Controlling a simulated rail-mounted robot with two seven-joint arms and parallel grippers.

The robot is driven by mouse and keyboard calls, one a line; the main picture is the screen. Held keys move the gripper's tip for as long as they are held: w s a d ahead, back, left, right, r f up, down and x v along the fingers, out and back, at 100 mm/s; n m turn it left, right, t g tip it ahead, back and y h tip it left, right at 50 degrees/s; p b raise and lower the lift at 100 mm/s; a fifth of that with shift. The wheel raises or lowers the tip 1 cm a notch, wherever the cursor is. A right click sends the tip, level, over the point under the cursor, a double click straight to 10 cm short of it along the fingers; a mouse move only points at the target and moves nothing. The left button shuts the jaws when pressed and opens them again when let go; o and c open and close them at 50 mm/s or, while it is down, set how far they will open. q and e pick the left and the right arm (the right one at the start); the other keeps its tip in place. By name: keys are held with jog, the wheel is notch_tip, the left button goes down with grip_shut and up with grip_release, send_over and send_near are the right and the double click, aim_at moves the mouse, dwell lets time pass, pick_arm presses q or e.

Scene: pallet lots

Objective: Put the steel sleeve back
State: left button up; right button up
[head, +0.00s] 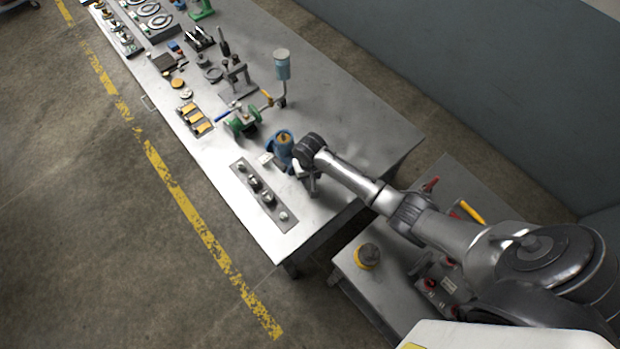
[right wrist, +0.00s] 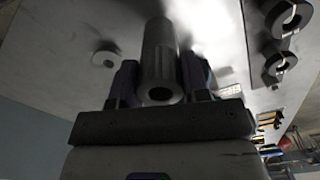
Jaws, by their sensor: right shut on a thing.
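The steel sleeve (right wrist: 158,50) is a grey hollow cylinder with its open end toward the camera in the right wrist view. My right gripper (right wrist: 158,82) is shut on it, with a dark finger on each side. In the head view my right gripper (head: 311,184) is over the near end of the steel table, and the sleeve cannot be made out clearly there. A dark strip-shaped holder (head: 260,194) with several round metal pieces lies to the left of the gripper. My left gripper is not in view.
A blue device (head: 281,148) stands close beside my right wrist. Green fittings (head: 240,121), a tray with yellow pieces (head: 195,119) and a blue-grey cup on a stand (head: 282,66) are farther along the table (head: 345,125). A pale ring (right wrist: 105,59) lies near the sleeve.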

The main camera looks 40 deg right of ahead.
notch_tip(320, 180, down, 3)
jog(key=shift+r, duration=0.1)
jog(key=shift+f, duration=0.2)
